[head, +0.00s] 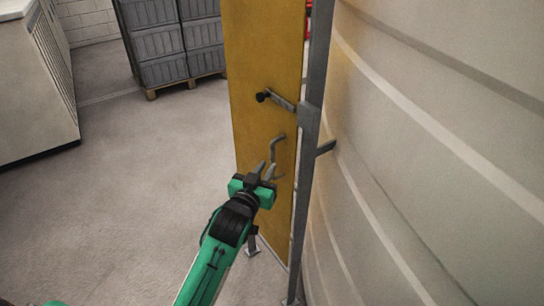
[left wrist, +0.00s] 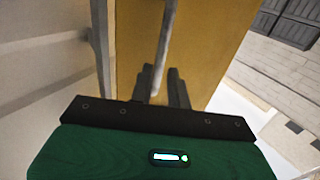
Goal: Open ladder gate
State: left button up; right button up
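The ladder gate (head: 262,60) is a tall yellow panel standing shut-looking beside a grey post (head: 308,130). A grey bar handle (head: 276,148) is fixed on its face. A latch arm with a black knob (head: 263,97) sits above the handle. My left gripper (head: 266,171) is at the handle's lower part, its fingers apart. In the left wrist view, the fingers (left wrist: 161,86) show on either side of the grey handle bar (left wrist: 163,50), in front of the yellow panel (left wrist: 205,50); contact cannot be told. My right gripper is out of view.
A large pale ribbed tank (head: 430,150) fills the right side, close to the gate. Grey crates on a pallet (head: 170,40) stand behind. A white cabinet (head: 35,80) is at the left. The floor (head: 120,200) left of the gate is clear.

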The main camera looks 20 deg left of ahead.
aim_at(271, 160)
pick_arm(q)
jog(key=w, duration=0.4)
jog(key=shift+w+d, duration=0.2)
jog(key=shift+w, duration=0.3)
grip_shut()
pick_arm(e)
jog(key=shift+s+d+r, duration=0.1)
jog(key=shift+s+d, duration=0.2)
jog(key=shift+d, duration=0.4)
